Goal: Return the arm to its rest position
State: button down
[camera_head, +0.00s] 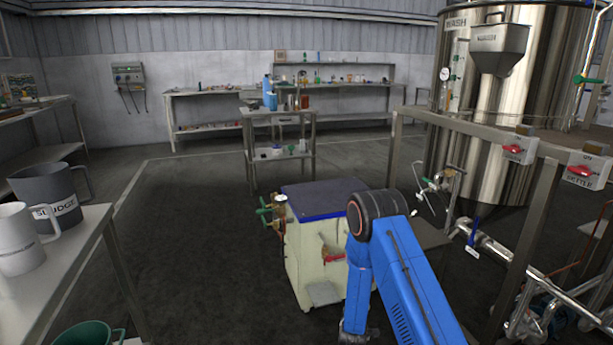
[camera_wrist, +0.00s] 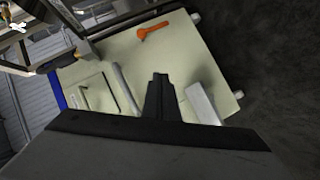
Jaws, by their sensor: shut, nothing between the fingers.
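My blue arm rises from the lower right in the head view, bends at a black joint, and reaches down in front of a cream cabinet (camera_head: 305,262). My gripper (camera_wrist: 160,78) shows in the wrist view as dark fingers, shut together with nothing between them. In that view it lies in front of the cream cabinet panel (camera_wrist: 195,60), which bears an orange-red handle (camera_wrist: 153,31) and a pale block (camera_wrist: 203,103). I cannot tell the gap between fingertips and panel. In the head view the gripper is mostly hidden behind or below my arm.
A bench at left holds a grey SLUDGE jug (camera_head: 47,192) and a white jug (camera_head: 18,240). A steel WASH tank (camera_head: 545,60), a rail with red switches (camera_head: 513,149) and pipes stand at right. A small cart (camera_head: 280,118) stands behind the cabinet. Floor left of the cabinet is clear.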

notch_tip(320, 180, up, 18)
jog(key=s+m+g+y, duration=0.2)
jog(key=m, duration=0.1)
jog(key=s+d+r+m+g+y, duration=0.1)
jog(key=s+r+m+g+y, duration=0.1)
jog(key=s+r, duration=1.05)
jog(key=s+d+r+m+g, duration=0.2)
jog(key=s+d+r, duration=0.1)
jog(key=s+r, duration=1.05)
jog(key=s+d+m+g, duration=0.1)
jog(key=s+d, duration=0.1)
jog(key=s, duration=1.1)
jog(key=s+d+m+g, duration=0.1)
jog(key=s+d+g, duration=0.1)
jog(key=s, duration=1.1)
jog(key=shift+s+d+r+m+h, duration=0.15)
jog(key=shift+s+d+m+h, duration=0.1)
jog(key=shift+s+m+h, duration=0.15)
